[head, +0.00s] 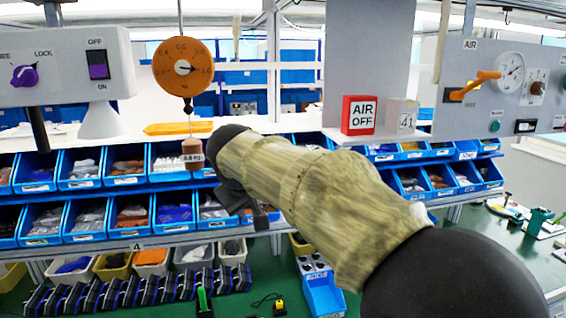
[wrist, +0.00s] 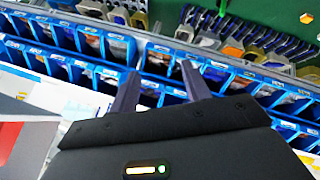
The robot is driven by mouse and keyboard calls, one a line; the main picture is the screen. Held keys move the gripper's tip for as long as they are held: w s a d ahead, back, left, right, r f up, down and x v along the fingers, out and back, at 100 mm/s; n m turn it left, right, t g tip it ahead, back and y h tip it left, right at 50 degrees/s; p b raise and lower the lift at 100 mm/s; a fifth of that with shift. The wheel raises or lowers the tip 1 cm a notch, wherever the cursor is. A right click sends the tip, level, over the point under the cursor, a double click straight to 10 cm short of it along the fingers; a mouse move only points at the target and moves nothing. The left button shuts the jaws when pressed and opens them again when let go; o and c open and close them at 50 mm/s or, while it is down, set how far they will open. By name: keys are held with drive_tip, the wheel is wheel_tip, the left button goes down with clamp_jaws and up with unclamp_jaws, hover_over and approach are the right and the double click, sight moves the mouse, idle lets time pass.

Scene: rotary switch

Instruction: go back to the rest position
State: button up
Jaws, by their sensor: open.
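My gripper shows in the wrist view (wrist: 158,85) with its two dark fingers apart and nothing between them. Beyond the fingers are rows of blue bins. In the head view my arm reaches from the lower right toward the middle, and the gripper end is mostly hidden behind the arm's dark wrist. The purple rotary knob (head: 24,75) is on the grey panel (head: 60,68) at the far left, near the word LOCK. My gripper is apart from the knob, to its right.
An orange dial scale (head: 183,68) hangs with a brown weight (head: 192,154) left of my arm. An orange lever (head: 476,86) is on the right panel. Blue bins (head: 83,168) line the racks.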

drive_tip(key=s+d+f+m+g+b, duration=0.1)
drive_tip(key=s+d+f, duration=0.3)
drive_tip(key=d+f, duration=0.3)
drive_tip(key=s+d+f+m+g, duration=0.25)
drive_tip(key=d+f, duration=0.25)
drive_tip(key=f, duration=0.4)
drive_tip(key=s+d+f+m+g+b, duration=0.1)
drive_tip(key=s+d+f, duration=0.35)
drive_tip(key=f, duration=0.45)
drive_tip(key=s+d+f+m, duration=0.2)
drive_tip(key=s+d+f, duration=0.3)
drive_tip(key=s, duration=0.3)
drive_tip(key=shift+s+f+g+y+b, duration=0.3)
drive_tip(key=shift+f+g+b, duration=0.15)
drive_tip(key=shift+f, duration=0.25)
drive_tip(key=shift+c, duration=0.5)
